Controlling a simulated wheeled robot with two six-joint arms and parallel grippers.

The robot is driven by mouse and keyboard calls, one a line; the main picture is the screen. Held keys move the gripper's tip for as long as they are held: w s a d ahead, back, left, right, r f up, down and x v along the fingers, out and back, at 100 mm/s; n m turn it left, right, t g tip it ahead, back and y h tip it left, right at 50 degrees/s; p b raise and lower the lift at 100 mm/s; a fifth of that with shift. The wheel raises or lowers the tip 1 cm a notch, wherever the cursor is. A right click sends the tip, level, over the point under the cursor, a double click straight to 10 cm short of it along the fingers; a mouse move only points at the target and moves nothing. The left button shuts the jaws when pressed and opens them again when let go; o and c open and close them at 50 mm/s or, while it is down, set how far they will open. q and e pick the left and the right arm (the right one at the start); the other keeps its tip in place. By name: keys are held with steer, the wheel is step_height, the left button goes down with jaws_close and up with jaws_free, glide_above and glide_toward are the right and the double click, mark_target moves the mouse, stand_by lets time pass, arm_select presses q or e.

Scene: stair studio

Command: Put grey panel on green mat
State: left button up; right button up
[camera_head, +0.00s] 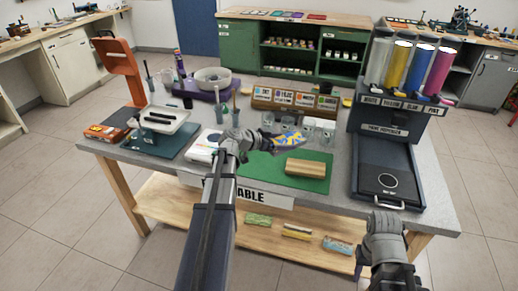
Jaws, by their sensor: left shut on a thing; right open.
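The green mat (262,167) lies flat on the table, right of centre. A light wooden block (306,168) rests on it. My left gripper (268,141) is shut on a blue and yellow patterned piece (288,139), above the back left part of the mat. I cannot tell whether this piece is the grey panel; no plain grey panel stands out elsewhere. My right gripper (384,214) is open and empty near the table's front right edge.
A paint dispenser (384,145) with coloured cylinders stands at the right. A labelled wooden rack (294,101) and clear cups are behind the mat. A white scale-like device (160,119), an orange stand (118,62) and a purple tray with a bowl (212,92) are left.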

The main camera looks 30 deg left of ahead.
mark_target(258, 161)
arm_select(q)
steer(key=a+f+n+t+y+b, duration=0.1)
steer(key=a+f+n+y+b, duration=0.1)
steer(key=a, duration=0.7)
steer(key=shift+s+a+f+n+t+y, duration=0.35)
steer(key=shift+f+n+y, duration=0.1)
steer(key=shift+n+y, duration=0.4)
arm_select(e)
step_height(258, 161, down, 3)
steer(key=shift+f, duration=0.2)
arm_select(q)
steer(key=shift+f, duration=0.1)
arm_select(e)
steer(key=shift+f, duration=0.1)
arm_select(q)
step_height(258, 161, down, 7)
steer(key=b, duration=0.7)
steer(key=shift+r, duration=0.2)
arm_select(e)
step_height(258, 161, down, 7)
steer(key=shift+r, duration=0.2)
arm_select(q)
steer(key=shift+f, duration=0.2)
arm_select(e)
steer(key=shift+f, duration=0.2)
